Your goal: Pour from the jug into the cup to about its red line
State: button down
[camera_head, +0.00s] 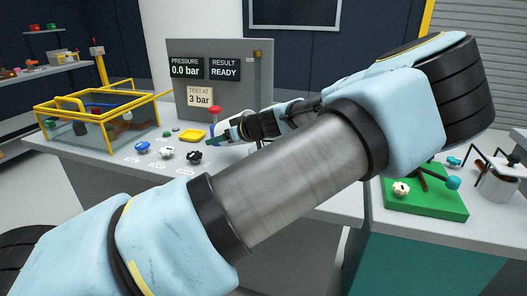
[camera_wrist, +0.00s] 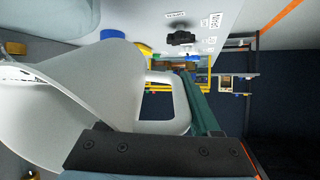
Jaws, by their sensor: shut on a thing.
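The white jug (camera_wrist: 95,75) fills the left of the wrist view, with its looped handle (camera_wrist: 181,100) pointing right. My gripper (camera_wrist: 195,118) is shut on the handle, close to the camera. The jug appears tilted in this view, but I cannot tell its true tilt or see its contents. In the head view my gripper (camera_head: 232,134) is small above the bench, partly behind my own arm, and the jug cannot be made out clearly there. I cannot pick out a cup with a red line in either view.
A yellow-framed clear tank (camera_head: 105,118) stands on the bench at left. A grey panel with displays (camera_head: 213,88) rises behind. Blue, white and black knobs (camera_head: 166,152) sit on the bench front. A green board (camera_head: 425,200) and a grey pot (camera_head: 498,185) are at right.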

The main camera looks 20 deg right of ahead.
jog(key=shift+r+t+y+b, duration=0.3)
jog(key=shift+r+t+b, duration=0.25)
jog(key=shift+r+t, duration=0.1)
dwell(1.8)
jog(key=shift+g+p, duration=0.25)
jog(key=shift+p, duration=0.2)
notch_tip(320, 180, down, 2)
jog(key=g+h+p, duration=0.2)
jog(key=g+p, duration=0.1)
jog(key=shift+s+f+g, duration=0.1)
jog(key=shift+s+g, duration=0.05)
jog(key=shift+g, duration=0.15)
jog(key=shift+f+p, duration=0.15)
jog(key=shift+p, duration=0.2)
jog(key=shift+f+g, duration=0.15)
jog(key=shift+g, duration=0.25)
dwell(0.7)
